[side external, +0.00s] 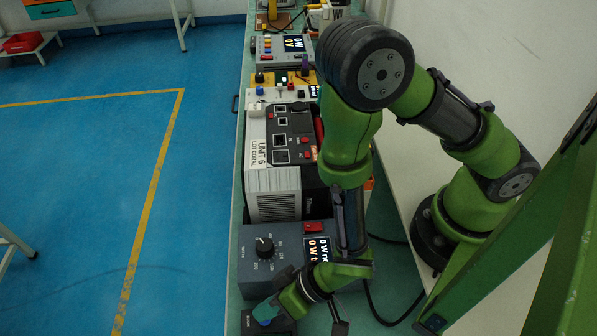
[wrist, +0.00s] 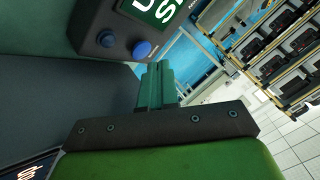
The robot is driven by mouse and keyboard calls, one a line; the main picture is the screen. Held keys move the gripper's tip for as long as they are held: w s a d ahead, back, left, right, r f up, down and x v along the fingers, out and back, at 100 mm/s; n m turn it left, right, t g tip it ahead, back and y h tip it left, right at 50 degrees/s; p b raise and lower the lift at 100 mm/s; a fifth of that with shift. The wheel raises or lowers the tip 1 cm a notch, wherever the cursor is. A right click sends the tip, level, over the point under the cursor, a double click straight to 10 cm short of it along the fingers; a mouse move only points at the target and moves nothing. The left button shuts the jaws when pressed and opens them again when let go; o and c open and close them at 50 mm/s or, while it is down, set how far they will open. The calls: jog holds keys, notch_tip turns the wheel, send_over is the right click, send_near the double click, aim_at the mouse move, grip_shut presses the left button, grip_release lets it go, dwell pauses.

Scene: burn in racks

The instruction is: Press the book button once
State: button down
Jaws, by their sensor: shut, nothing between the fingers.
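A small dark box (side external: 285,327) sits at the near end of the bench, cut by the bottom edge of the side view. A blue button (side external: 265,322) shows on it, right at my fingertips. My gripper (side external: 267,309) is shut and empty, with teal fingers pointing down at the box. In the wrist view the shut fingers (wrist: 156,85) lie just below a round blue button (wrist: 142,49) on a dark panel. A darker round part (wrist: 107,40) is beside it. I cannot read a book label, and contact between fingers and button cannot be told.
A grey box with a dial (side external: 264,245), a red switch (side external: 314,227) and a lit display stands just behind. Behind it is a unit marked UNIT 6 (side external: 258,153), then more instruments along the bench. Blue floor lies left of the bench.

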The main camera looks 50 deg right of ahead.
jog(key=shift+f, duration=0.1)
jog(key=shift+f, duration=0.35)
jog(key=shift+f, duration=0.35)
dwell(0.7)
jog(key=shift+r, duration=0.8)
jog(key=shift+r, duration=2.5)
